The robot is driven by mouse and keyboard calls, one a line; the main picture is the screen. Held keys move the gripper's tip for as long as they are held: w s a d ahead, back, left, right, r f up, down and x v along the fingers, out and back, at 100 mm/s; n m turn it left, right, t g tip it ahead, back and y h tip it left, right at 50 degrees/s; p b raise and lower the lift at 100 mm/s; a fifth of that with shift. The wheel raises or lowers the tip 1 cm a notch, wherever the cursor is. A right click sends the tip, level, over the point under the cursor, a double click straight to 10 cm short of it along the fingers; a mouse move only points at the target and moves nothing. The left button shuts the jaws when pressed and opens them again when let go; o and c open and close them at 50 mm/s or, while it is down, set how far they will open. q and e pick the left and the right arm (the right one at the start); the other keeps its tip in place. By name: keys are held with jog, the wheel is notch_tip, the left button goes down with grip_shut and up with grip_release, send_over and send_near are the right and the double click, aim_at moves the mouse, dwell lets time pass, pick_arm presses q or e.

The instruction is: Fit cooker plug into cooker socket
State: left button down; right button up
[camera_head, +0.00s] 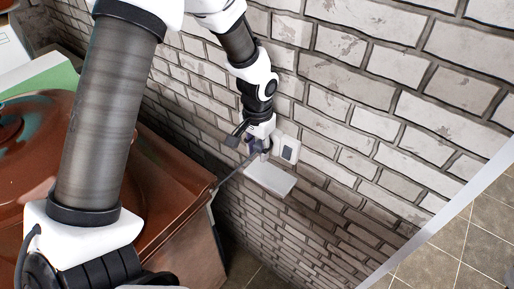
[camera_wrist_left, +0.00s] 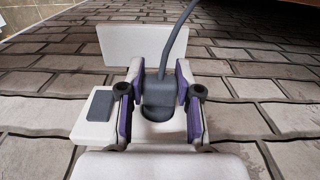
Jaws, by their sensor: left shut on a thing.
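The cooker plug (camera_wrist_left: 158,90) is a dark grey block with a grey cord (camera_wrist_left: 183,22). My left gripper (camera_wrist_left: 160,104) is shut on it, with purple finger pads on both sides. In the head view the left gripper (camera_head: 260,148) is at the brick wall. The cooker socket (camera_wrist_left: 92,132) is a white wall plate with a dark grey switch and a rounded opening behind the plug. The socket also shows in the head view (camera_head: 289,149), partly hidden by the gripper. The plug is at the opening; I cannot tell how deep it sits. My right gripper is out of view.
A white flap (camera_wrist_left: 140,43) stands out from the wall beside the socket; it also shows below the socket in the head view (camera_head: 270,178). A brown glossy cabinet (camera_head: 185,235) stands at the left. The brick wall (camera_head: 350,90) to the right is clear.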

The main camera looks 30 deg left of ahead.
pick_arm(q)
jog(key=shift+w+r+p, duration=0.1)
jog(key=shift+w+p, duration=0.45)
jog(key=shift+p, duration=0.1)
dwell(1.0)
jog(key=c, duration=0.9)
grip_release()
jog(key=shift+o, duration=0.9)
jog(key=shift+w, duration=0.1)
notch_tip(320, 180, up, 12)
